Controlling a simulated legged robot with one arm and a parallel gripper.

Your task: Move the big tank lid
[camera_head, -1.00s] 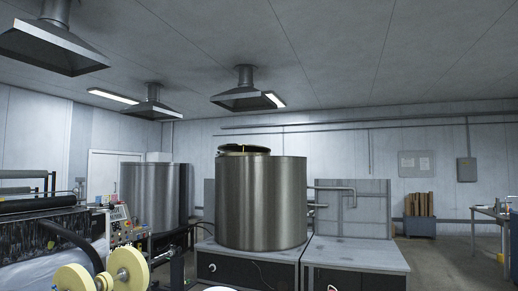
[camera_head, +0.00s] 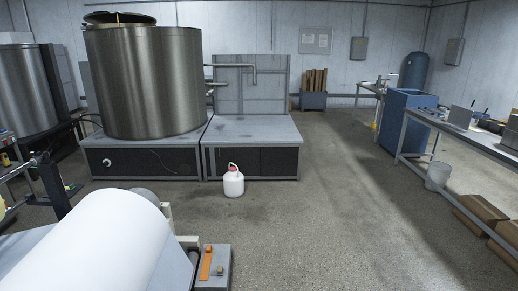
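The big steel tank (camera_head: 148,85) stands on a grey platform at the left. Its dark lid (camera_head: 119,18) lies on the top rim, with a lighter yellowish edge showing; I cannot tell whether it covers the opening fully. A second steel tank (camera_head: 22,92) is cut off at the left edge, and its top shows only in part. My gripper and arm do not show in this view.
A large white paper roll (camera_head: 95,245) on a machine fills the lower left. A white jug (camera_head: 233,182) stands on the floor before the platform (camera_head: 255,131). A workbench (camera_head: 462,132), a bucket (camera_head: 438,175) and boxes (camera_head: 490,222) line the right. The middle floor is clear.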

